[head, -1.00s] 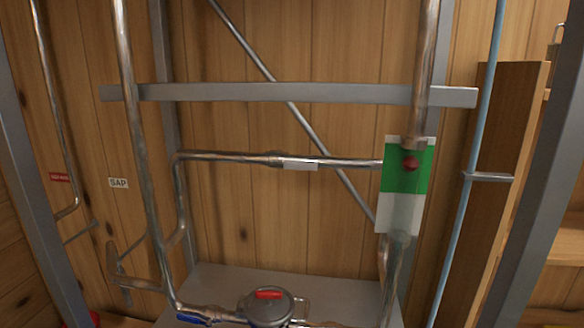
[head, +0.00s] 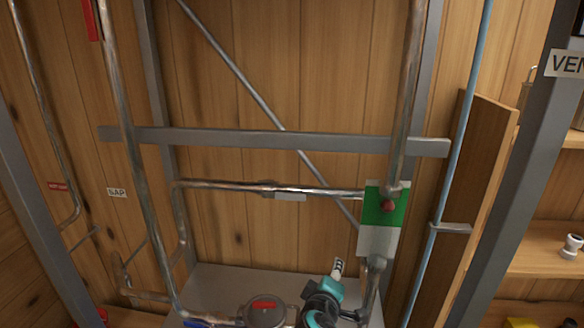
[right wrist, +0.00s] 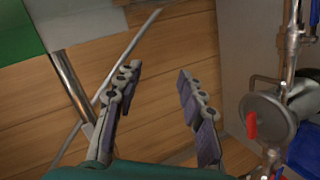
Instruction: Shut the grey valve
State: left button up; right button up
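A round grey metal body with a red handle on top (head: 265,312) sits in the pipework at the bottom of the head view, partly cut off. It also shows in the right wrist view (right wrist: 268,118), at the right. I cannot tell whether this is the grey valve; no separate grey handle is clear. A blue handle (head: 196,323) is on the pipe to its left. My right gripper (head: 338,267), with teal parts, is just right of the round body. In the right wrist view its fingers (right wrist: 160,88) are apart, with nothing between them. My left gripper is not in view.
A green and white plate with a red knob (head: 381,238) is on the right upright pipe, above my right gripper. A grey crossbar (head: 290,139) and a horizontal pipe (head: 225,185) span the frame. A wooden wall stands behind; shelves are at the right.

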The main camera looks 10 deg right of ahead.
aim_at(293, 198)
jog(key=w+a+r+n+t+p, duration=0.6)
jog(key=a+r, duration=0.4)
jog(key=r, duration=0.4)
pick_arm(q)
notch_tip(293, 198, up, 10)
jog(key=p, duration=0.1)
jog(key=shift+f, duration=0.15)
pick_arm(e)
jog(key=shift+g+y, duration=0.4)
jog(key=shift+g, duration=0.1)
jog(key=x, duration=0.8)
jog(key=shift+w+f, duration=0.3)
grip_shut()
